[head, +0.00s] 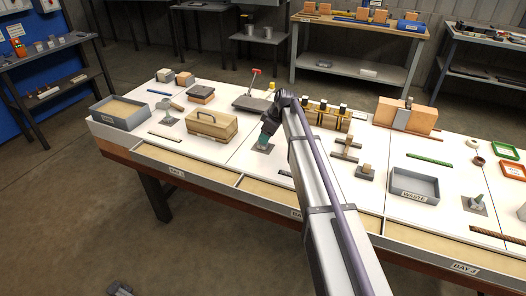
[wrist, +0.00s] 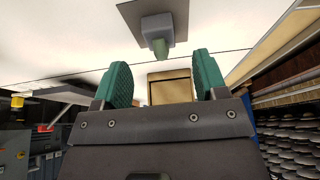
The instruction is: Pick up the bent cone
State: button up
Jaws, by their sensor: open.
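In the wrist view, a dull green cone (wrist: 160,47) stands in a grey block (wrist: 156,26) on a square grey plate (wrist: 131,17). Its tip points toward the camera; I cannot tell from here whether it is bent. My gripper (wrist: 163,80) is open and empty, its green-padded fingers apart, with the cone beyond the gap between them. In the head view, my gripper (head: 266,136) is low over a grey plate (head: 263,147) in the middle of the bench, hiding most of what stands there. Another green cone (head: 477,199) leans on a plate at the right.
A wooden toolbox (head: 211,127) stands left of my gripper, with a grey tray (head: 120,113) farther left. Wooden blocks (head: 346,150) and a waste bin (head: 414,185) stand to the right. A lever device (head: 252,102) stands behind. Some white bench top is bare.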

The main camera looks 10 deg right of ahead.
jog(key=b+x, duration=0.5)
jog(key=shift+f, duration=0.15)
jog(key=shift+r, duration=0.25)
jog(key=c, duration=1)
